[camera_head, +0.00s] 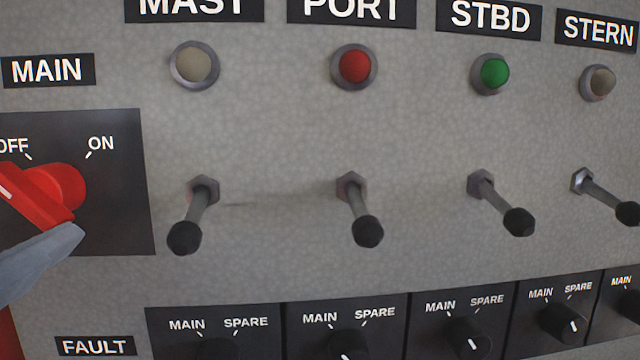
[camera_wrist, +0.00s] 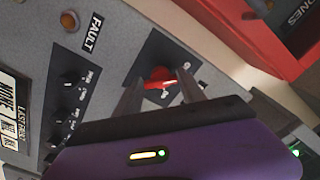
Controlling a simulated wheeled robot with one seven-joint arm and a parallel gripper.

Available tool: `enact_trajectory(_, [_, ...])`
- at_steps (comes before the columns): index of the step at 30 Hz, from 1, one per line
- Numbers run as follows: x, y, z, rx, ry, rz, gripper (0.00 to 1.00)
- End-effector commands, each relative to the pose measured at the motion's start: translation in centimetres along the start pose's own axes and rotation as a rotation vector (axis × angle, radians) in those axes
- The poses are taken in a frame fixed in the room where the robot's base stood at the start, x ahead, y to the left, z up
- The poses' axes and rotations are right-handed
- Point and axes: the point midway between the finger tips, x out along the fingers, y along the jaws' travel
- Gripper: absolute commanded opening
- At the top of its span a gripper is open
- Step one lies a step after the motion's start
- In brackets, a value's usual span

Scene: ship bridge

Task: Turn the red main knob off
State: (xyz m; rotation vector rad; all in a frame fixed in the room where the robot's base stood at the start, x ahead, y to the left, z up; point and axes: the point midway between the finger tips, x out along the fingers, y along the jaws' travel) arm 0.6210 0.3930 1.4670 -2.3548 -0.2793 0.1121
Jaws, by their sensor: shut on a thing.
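The red main knob (camera_head: 45,192) sits on a black plate at the left edge of the head view, under the MAIN label. Its plate is marked OFF at upper left and ON at upper right. The knob's bar runs to the left, with a white line partly cut by the picture edge; its exact setting is hard to tell. My gripper (camera_wrist: 160,82) is shut on the knob, one grey finger on each side of it in the wrist view, where the red knob (camera_wrist: 157,76) shows between them. Only one finger shows in the head view, below the knob.
Toggle switches (camera_head: 194,214) stick out to the right of the knob, under lamps; the PORT lamp (camera_head: 355,66) is red and the STBD lamp (camera_head: 495,72) green. Small black MAIN/SPARE knobs (camera_head: 468,334) line the bottom. A red frame (camera_wrist: 262,40) stands near the knob.

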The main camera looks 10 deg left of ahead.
Motion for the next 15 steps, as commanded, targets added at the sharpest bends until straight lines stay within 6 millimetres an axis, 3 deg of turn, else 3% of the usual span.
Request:
enact_trajectory(10, [-0.04, 0.07, 0.28, -0.007, -0.006, 0.002, 0.07])
enact_trajectory(11, [-0.04, 0.07, 0.28, -0.007, -0.006, 0.002, 0.51])
enact_trajectory(13, [-0.04, 0.06, 0.25, -0.006, -0.005, 0.002, 0.65])
enact_trajectory(15, [-0.03, 0.06, 0.21, -0.006, -0.004, 0.001, 0.69])
